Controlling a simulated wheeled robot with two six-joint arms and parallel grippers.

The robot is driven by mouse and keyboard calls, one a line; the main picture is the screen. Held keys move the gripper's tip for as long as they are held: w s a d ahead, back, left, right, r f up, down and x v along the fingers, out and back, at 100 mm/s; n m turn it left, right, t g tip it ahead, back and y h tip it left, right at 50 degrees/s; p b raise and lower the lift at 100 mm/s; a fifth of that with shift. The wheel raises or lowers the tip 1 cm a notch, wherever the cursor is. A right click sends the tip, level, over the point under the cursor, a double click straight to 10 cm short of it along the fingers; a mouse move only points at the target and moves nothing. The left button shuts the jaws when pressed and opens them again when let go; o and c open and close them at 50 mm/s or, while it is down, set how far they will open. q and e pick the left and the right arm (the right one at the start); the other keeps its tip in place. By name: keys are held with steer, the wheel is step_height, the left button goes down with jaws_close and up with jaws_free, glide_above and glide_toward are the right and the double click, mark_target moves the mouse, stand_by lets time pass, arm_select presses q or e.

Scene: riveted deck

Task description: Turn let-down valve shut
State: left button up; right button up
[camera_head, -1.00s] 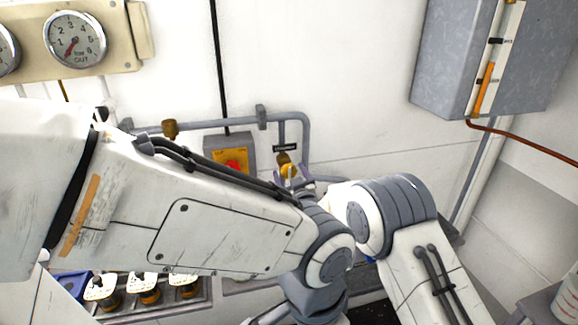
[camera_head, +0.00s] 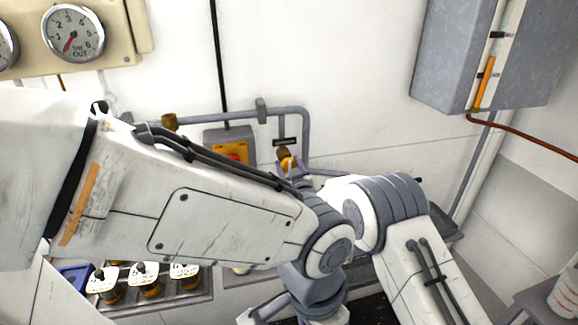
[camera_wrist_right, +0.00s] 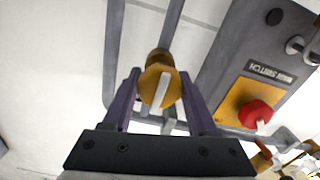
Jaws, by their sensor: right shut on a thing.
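The let-down valve (camera_head: 286,160) is a small brass valve with a yellow knob on the grey pipework at the back wall. In the right wrist view its yellow knob (camera_wrist_right: 154,84), with a pale stripe tilted slightly from upright, sits between the two purple-grey fingers. My right gripper (camera_wrist_right: 160,88) is shut on this knob. In the head view the right gripper (camera_head: 290,172) is small and partly hidden by my arm. My left gripper is out of sight; my left arm crosses the head view from the left.
Beside the valve is a yellow-plated switch box with a red knob (camera_wrist_right: 256,113). Grey pipe (camera_head: 285,110) runs above. A dial gauge (camera_head: 73,32) hangs upper left, a grey cabinet (camera_head: 450,55) upper right. Several labelled brass-based items (camera_head: 148,283) stand in a rack lower left.

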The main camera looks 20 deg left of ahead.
steer(key=m+b, duration=0.2)
steer(key=b, duration=0.2)
steer(key=m+b, duration=0.2)
steer(key=b, duration=0.2)
steer(key=m+b, duration=0.2)
steer(key=b, duration=0.1)
steer(key=shift+f+m+b, duration=0.3)
steer(key=shift+f+b, duration=0.05)
steer(key=shift+b, duration=0.05)
steer(key=m+b, duration=0.8)
steer(key=b, duration=0.3)
steer(key=shift+d+r+m, duration=0.1)
steer(key=shift+r+m, duration=0.05)
steer(key=shift+m, duration=0.25)
steer(key=shift+w+r+m+b, duration=0.1)
steer(key=shift+r+m+b, duration=0.1)
steer(key=shift+m+b, duration=1.25)
steer(key=o, duration=1.4)
steer(key=shift+d, duration=0.1)
